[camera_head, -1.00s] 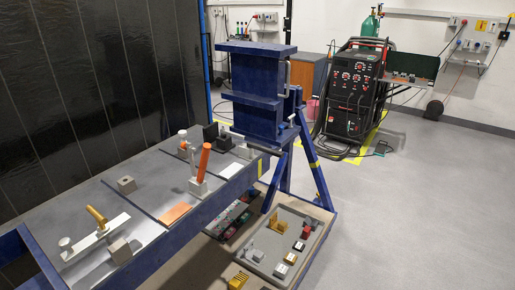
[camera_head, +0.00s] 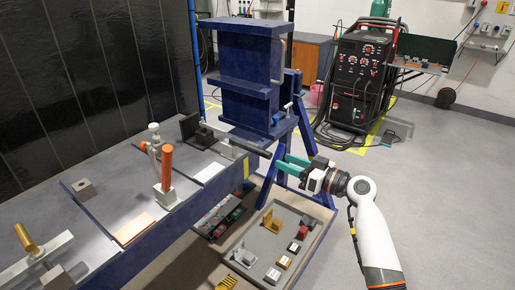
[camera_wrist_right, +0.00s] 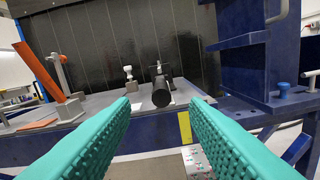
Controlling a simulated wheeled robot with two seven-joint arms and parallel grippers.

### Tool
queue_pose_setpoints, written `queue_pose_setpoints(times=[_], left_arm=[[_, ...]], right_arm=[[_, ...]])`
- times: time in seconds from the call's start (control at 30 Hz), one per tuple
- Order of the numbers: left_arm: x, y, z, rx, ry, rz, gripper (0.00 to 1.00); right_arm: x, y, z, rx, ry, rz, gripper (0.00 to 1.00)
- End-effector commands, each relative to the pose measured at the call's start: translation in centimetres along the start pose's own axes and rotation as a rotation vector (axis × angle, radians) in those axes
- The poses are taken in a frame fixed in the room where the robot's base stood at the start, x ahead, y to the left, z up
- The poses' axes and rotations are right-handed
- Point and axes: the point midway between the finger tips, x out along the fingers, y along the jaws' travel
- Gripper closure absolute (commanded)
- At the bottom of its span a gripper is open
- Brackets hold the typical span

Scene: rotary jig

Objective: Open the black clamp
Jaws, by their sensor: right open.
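The black clamp (camera_head: 204,137) stands on the far part of the blue bench, with its long black handle (camera_head: 240,145) sticking out over the bench's right edge. In the right wrist view the handle (camera_wrist_right: 161,93) shows end-on, beyond and between my fingertips. My right gripper (camera_head: 279,165) has teal fingers, is open and empty, and points at the handle's end from the right. It also shows in the wrist view (camera_wrist_right: 160,105), with the fingers wide apart and a gap to the handle. My left gripper is not in view.
A clamp with an orange handle (camera_head: 167,167) stands nearer on the bench, and one with a yellow handle (camera_head: 26,239) nearer still. A tall blue fixture (camera_head: 250,50) rises just behind the black handle. A grey tray (camera_head: 247,262) with small parts lies below.

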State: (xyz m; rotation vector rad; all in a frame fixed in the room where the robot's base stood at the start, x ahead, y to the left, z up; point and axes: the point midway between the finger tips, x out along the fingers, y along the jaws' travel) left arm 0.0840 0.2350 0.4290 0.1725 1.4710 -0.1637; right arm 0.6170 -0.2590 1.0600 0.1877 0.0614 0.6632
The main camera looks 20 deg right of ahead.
Motion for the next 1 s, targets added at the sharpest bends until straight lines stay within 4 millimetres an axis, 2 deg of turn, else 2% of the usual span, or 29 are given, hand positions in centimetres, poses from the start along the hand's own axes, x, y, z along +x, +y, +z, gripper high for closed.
queue_pose_setpoints(times=[0.03, 0.2, 0.43, 0.6, 0.9, 1.0], left_arm=[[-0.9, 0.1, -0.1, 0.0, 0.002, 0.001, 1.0], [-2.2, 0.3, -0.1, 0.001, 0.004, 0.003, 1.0], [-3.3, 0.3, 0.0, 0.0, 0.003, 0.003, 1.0], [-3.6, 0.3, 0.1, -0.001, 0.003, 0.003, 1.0], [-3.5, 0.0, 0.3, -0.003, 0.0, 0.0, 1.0], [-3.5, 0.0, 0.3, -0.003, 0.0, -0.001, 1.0]], right_arm=[[1.2, 0.1, 0.5, 0.003, -0.002, 0.001, 0.59], [4.8, 0.1, 0.5, 0.005, -0.001, 0.001, 0.59], [8.4, 0.0, 0.2, 0.004, 0.0, -0.001, 0.59], [9.5, 0.0, 0.0, 0.002, 0.001, -0.002, 0.59], [9.7, 0.0, -0.1, 0.002, 0.002, -0.002, 0.59], [9.7, 0.0, -0.1, 0.002, 0.002, -0.002, 0.73]])
